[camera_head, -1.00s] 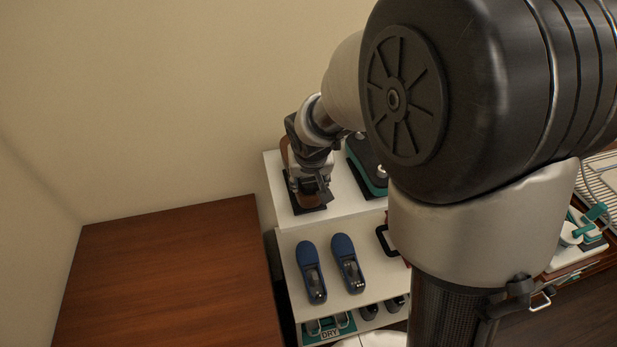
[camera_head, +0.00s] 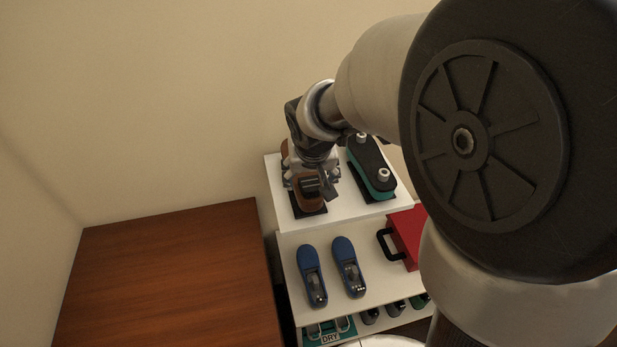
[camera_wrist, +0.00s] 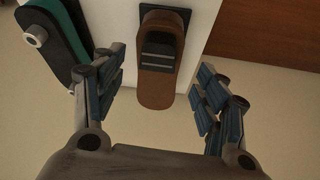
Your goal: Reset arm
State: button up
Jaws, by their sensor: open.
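My gripper (camera_wrist: 160,95) is open in the wrist view, its two padded fingers spread wide. In the head view my gripper (camera_head: 318,180) is over the left part of the white shelf top. A brown object with a black ribbed piece (camera_wrist: 160,60) shows between and beyond the fingertips in the wrist view, on a dark base. Nothing is seen held. In the head view the brown object (camera_head: 309,202) is partly hidden by my gripper. My arm covers the right of the head view.
A black and teal object (camera_head: 372,168) stands right of the brown one on the white shelf unit (camera_head: 345,222). Two blue holders (camera_head: 312,275) and a red case (camera_head: 408,235) are on the level below. A brown wooden surface (camera_head: 170,275) at left is bare.

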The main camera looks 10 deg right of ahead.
jog(key=v, duration=0.7)
jog(key=s+f+b, duration=0.3)
jog(key=s+b, duration=0.1)
jog(key=s, duration=0.3)
jog(key=s+f+n+b, duration=0.1)
jog(key=s+f+b, duration=0.3)
jog(key=s, duration=0.3)
jog(key=s+d+f+b, duration=0.1)
jog(key=s+f+b, duration=0.3)
jog(key=s, duration=0.4)
jog(key=shift+n+y+b, duration=0.3)
jog(key=shift+y+b, duration=0.1)
jog(key=shift+b, duration=0.1)
jog(key=shift+d, duration=0.15)
